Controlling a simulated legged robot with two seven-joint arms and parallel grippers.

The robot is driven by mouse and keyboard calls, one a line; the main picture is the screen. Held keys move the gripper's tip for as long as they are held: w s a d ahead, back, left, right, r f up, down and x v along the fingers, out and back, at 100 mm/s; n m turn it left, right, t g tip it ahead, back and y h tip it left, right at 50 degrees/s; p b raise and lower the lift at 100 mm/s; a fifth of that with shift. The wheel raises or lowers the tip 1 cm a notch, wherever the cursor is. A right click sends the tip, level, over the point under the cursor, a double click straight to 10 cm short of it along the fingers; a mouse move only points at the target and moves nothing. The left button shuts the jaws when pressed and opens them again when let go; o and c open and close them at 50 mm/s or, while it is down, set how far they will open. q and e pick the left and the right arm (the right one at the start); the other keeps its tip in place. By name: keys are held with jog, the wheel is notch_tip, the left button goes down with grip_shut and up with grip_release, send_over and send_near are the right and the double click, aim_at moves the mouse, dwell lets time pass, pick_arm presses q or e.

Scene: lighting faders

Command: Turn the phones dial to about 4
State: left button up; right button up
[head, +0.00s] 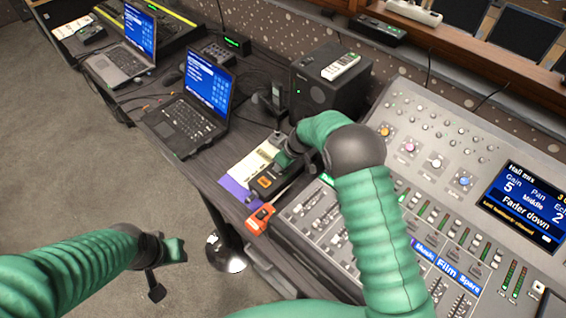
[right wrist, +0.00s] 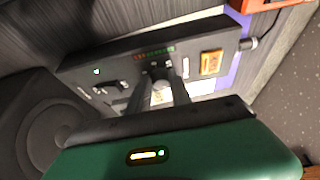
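A small black box (head: 272,181) with an orange button lies near the table's front edge, beside papers. In the right wrist view, the black box (right wrist: 110,62) shows a row of small lights, a green light and the orange button (right wrist: 211,62). My right gripper (right wrist: 160,74) is over its face, with its two fingers apart and a small dark knob between or just beyond their tips. No phones label is readable, and I cannot tell whether the fingers touch the knob. In the head view my right gripper (head: 283,160) is at the box. My left gripper (head: 174,250) hangs over the floor, away from the table.
A black speaker (head: 325,85) with a white remote on top stands behind the box. An orange device (head: 260,218) lies in front of it. A large mixing console (head: 430,130) with faders fills the right. Two laptops (head: 192,112) stand at the left.

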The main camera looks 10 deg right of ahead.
jog(key=shift+w+r, duration=0.1)
jog(key=shift+r, duration=0.05)
grip_shut()
jog(key=shift+a, duration=0.3)
jog(key=shift+w+d+r+m, duration=0.1)
jog(key=shift+d+r+m, duration=0.05)
jog(key=shift+d+m, duration=0.15)
jog(key=shift+a+r+m+h+p, duration=0.1)
jog(key=shift+a+m+h+p, duration=0.1)
jog(key=shift+m+h+p, duration=0.25)
jog(key=shift+a+m+t+h+p, duration=0.15)
jog(key=shift+m+t+h+p, duration=0.2)
jog(key=shift+m, duration=0.5)
jog(key=m+h+p, duration=0.1)
jog(key=m+p, duration=0.1)
jog(key=m, duration=0.1)
jog(key=shift+m, duration=0.3)
jog(key=shift+a+m+h+p, duration=0.1)
jog(key=shift+m+h+p, duration=0.45)
jog(key=shift+m, duration=0.55)
pick_arm(q)
jog(key=shift+a+r, duration=0.2)
jog(key=shift+r, duration=1.05)
jog(key=shift+a+r, duration=0.15)
jog(key=shift+r, duration=1.1)
pick_arm(e)
jog(key=shift+w+m+h, duration=0.1)
jog(key=shift+m+h, duration=0.15)
jog(key=shift+m, duration=0.65)
